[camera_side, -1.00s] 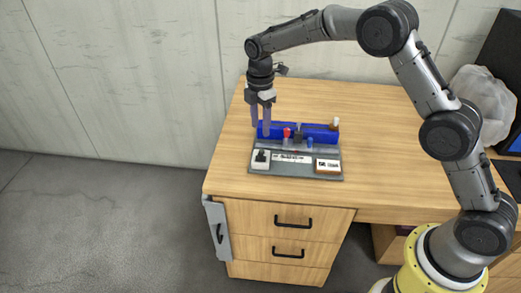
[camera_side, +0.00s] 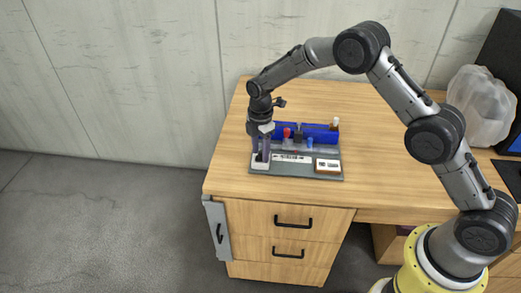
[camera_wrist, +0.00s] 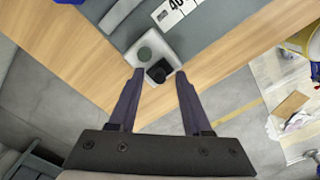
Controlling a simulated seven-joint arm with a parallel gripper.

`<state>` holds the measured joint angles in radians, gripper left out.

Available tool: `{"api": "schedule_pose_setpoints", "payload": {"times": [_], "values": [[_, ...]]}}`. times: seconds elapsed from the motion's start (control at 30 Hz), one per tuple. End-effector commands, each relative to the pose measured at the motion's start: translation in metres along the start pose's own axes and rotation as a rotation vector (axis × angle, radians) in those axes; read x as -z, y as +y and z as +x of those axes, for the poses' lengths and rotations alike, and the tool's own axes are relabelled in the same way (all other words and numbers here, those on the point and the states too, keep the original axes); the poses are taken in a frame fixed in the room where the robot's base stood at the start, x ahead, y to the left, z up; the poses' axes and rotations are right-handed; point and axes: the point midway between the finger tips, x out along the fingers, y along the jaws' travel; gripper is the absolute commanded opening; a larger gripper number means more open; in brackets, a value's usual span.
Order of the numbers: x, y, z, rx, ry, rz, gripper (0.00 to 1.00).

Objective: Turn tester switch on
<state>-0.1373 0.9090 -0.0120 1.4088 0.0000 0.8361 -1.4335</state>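The tester is a grey board (camera_side: 300,173) on the wooden desk. A white switch box sits at its front left corner, and its front edge (camera_side: 260,166) shows below my fingers. In the wrist view the white box (camera_wrist: 168,51) carries a black switch knob (camera_wrist: 158,71) and a round grey-green part (camera_wrist: 144,53). My gripper (camera_side: 260,156) points down over the box. In the wrist view my gripper (camera_wrist: 159,74) is open, with the black knob between its fingertips in the picture. I cannot tell whether the fingers touch it. The fingers partly hide the switch in the side view.
A blue rack (camera_side: 320,131) with red, black and blue pieces stands along the board's back. A white-and-brown box (camera_side: 328,166) sits at the board's right. A clear plastic bag (camera_side: 482,105) is at the far right. The desk right of the board is clear.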

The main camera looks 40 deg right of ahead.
Motion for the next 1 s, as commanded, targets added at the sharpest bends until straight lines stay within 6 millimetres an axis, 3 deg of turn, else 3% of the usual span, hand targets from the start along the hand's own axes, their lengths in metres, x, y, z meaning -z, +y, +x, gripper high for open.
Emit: {"api": "schedule_pose_setpoints", "payload": {"times": [0.03, 0.27, 0.67, 1.0], "values": [[0.0000, 0.0000, -0.0002, 0.000, 0.000, 0.000, 0.40], [0.0000, 0.0000, -0.0005, 0.000, 0.000, 0.000, 0.00], [0.0000, 0.0000, -0.0008, 0.000, 0.000, 0.012, 0.00], [0.0001, 0.0003, -0.0014, -0.001, 0.000, 0.176, 0.00]]}}
